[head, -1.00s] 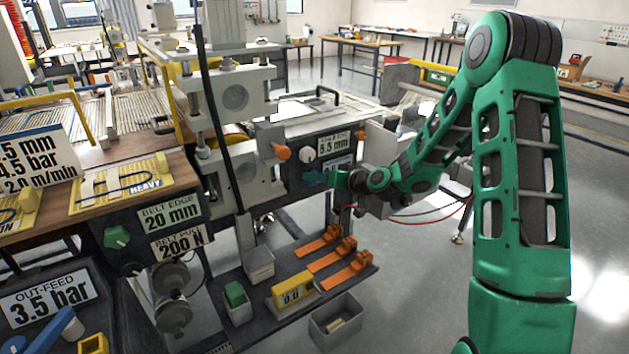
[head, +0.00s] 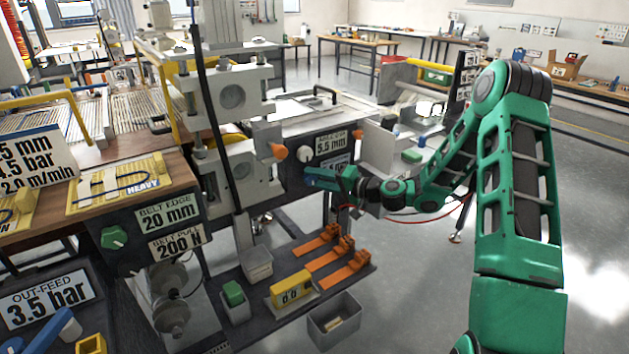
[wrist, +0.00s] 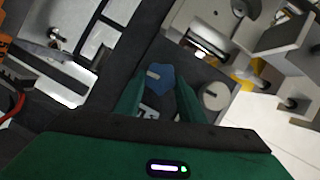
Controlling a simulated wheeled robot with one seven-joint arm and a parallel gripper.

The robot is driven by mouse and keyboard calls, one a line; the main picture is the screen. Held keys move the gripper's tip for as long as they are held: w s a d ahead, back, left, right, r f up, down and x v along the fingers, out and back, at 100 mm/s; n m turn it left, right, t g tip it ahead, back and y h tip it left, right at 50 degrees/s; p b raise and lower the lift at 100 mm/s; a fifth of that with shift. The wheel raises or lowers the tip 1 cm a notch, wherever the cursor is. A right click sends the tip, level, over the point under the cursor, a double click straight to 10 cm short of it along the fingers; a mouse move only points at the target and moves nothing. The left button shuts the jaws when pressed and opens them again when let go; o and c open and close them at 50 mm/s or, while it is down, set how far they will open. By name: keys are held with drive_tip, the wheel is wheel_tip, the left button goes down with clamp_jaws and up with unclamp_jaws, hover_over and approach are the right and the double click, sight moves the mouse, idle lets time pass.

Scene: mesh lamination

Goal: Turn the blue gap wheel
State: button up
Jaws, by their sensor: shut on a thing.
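The blue gap wheel (wrist: 160,78) is between my two fingertips in the wrist view, on the dark panel, with a pale mark on its face. My gripper (wrist: 158,92) is shut on it, one finger on each side. In the head view my gripper (head: 317,178) reaches the front of the dark control panel (head: 290,185) from the right, just below a white round knob (head: 306,154). The wheel is mostly hidden there by the fingers. A 5.5 mm label (head: 330,143) is above my gripper. Another label below it is partly covered.
A red cable (head: 455,212) hangs under my arm. Open floor lies to the right.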

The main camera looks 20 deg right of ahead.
drive_tip(key=shift+d+f, duration=0.15)
drive_tip(key=shift+d, duration=0.1)
idle(0.3)
drive_tip(key=o, duration=0.9)
drive_tip(key=shift+m, duration=0.3)
drive_tip(key=shift+o, duration=0.8)
drive_tip(key=shift+a, duration=0.1)
drive_tip(key=v, duration=1)
drive_tip(key=shift+s+d, duration=0.25)
drive_tip(key=shift+d, duration=0.05)
